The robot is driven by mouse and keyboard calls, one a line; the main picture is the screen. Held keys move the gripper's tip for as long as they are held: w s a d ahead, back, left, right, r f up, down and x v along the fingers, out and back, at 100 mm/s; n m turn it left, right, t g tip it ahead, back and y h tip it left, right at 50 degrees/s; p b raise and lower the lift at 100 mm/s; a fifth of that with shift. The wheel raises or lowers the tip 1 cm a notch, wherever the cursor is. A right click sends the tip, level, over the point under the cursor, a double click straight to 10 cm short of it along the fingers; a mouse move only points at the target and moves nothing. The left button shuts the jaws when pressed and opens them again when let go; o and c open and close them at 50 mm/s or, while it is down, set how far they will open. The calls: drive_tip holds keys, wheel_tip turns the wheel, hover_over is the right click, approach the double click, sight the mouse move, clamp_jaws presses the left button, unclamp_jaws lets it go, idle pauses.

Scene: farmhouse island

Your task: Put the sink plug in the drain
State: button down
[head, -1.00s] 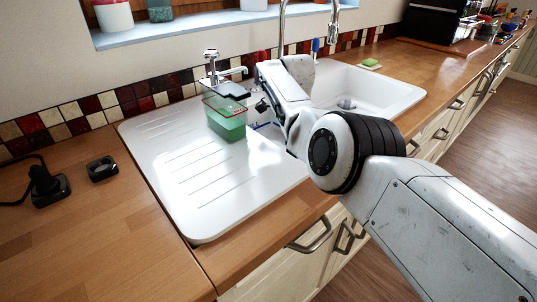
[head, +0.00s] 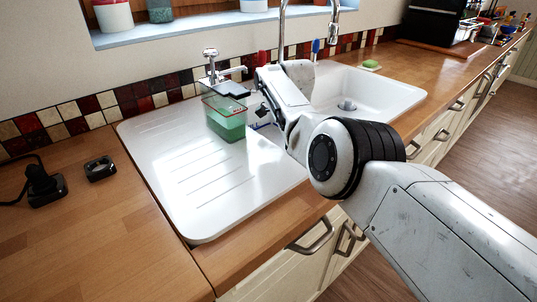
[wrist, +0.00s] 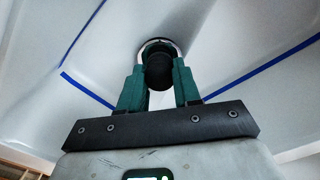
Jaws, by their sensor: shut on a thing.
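My gripper (wrist: 160,88) has green fingers shut on a black round sink plug (wrist: 158,71). In the wrist view, the metal ring of a drain (wrist: 157,42) shows just beyond the plug and partly around its far edge. I cannot tell whether the plug touches the drain. In the head view my arm hides the gripper and the plug. The white sink (head: 398,92) has a large bowl at right with a round grey metal fitting (head: 347,105) on its floor.
A clear container with green contents (head: 226,122) stands on the drainboard (head: 185,170), left of my arm. A tap (head: 212,68) stands behind it. Blue lines (wrist: 88,91) mark the basin in the wrist view. A green sponge (head: 371,64) lies behind the large bowl.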

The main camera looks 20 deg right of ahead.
drive_tip(key=shift+f+b, duration=0.35)
drive_tip(key=c, duration=0.7)
unclamp_jaws()
drive_tip(key=c, duration=0.3)
drive_tip(key=shift+r, duration=0.1)
drive_tip(key=shift+r+p, duration=3.05)
drive_tip(key=shift+r, duration=0.4)
